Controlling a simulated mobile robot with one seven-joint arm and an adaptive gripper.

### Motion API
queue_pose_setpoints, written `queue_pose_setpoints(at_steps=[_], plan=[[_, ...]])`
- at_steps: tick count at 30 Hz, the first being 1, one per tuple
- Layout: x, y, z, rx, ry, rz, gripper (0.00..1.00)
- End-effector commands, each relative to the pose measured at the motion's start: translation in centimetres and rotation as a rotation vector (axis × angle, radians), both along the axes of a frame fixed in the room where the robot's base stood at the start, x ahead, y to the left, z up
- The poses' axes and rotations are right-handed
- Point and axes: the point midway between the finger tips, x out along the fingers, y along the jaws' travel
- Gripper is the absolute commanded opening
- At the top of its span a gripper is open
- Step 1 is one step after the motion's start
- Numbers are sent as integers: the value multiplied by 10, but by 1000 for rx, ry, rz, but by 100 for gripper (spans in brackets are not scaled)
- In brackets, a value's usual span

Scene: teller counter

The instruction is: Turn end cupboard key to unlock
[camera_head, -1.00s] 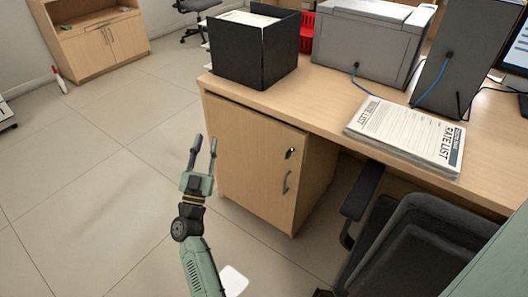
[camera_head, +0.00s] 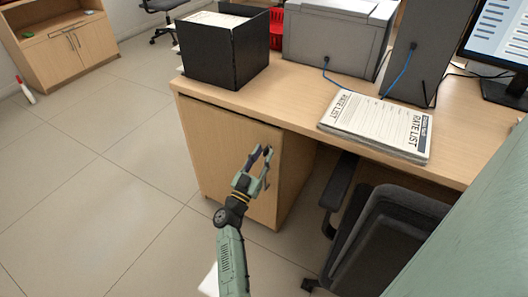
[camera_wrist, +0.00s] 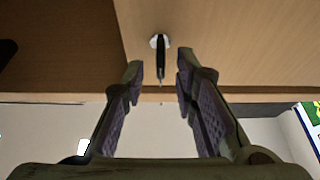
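The end cupboard (camera_head: 222,150) is a light wood door under the left end of the counter. In the wrist view, its key (camera_wrist: 161,62) shows as a dark, narrow piece standing out from a round, pale lock (camera_wrist: 154,41). My gripper (camera_head: 261,152) is in front of the upper right of the door and hides the lock in the head view. In the wrist view, my gripper (camera_wrist: 160,74) is open, with one fingertip on each side of the key and gaps between. It does not grip the key.
The counter (camera_head: 290,100) above holds a black paper box (camera_head: 225,60), a grey printer (camera_head: 335,38) and rate list sheets (camera_head: 375,125). A dark chair (camera_head: 390,235) stands to the right of the cupboard.

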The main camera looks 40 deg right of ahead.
Motion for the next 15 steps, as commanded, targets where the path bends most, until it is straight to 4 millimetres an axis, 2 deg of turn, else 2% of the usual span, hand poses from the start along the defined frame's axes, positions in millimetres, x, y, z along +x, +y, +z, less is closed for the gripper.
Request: queue_pose_setpoints(at_steps=[4, 13, 15], plan=[[4, -9, 4, 0, 0, 0, 27], [4, -11, 5, 0, 0, 1, 27], [5, -10, 5, 0, 0, 1, 22]])
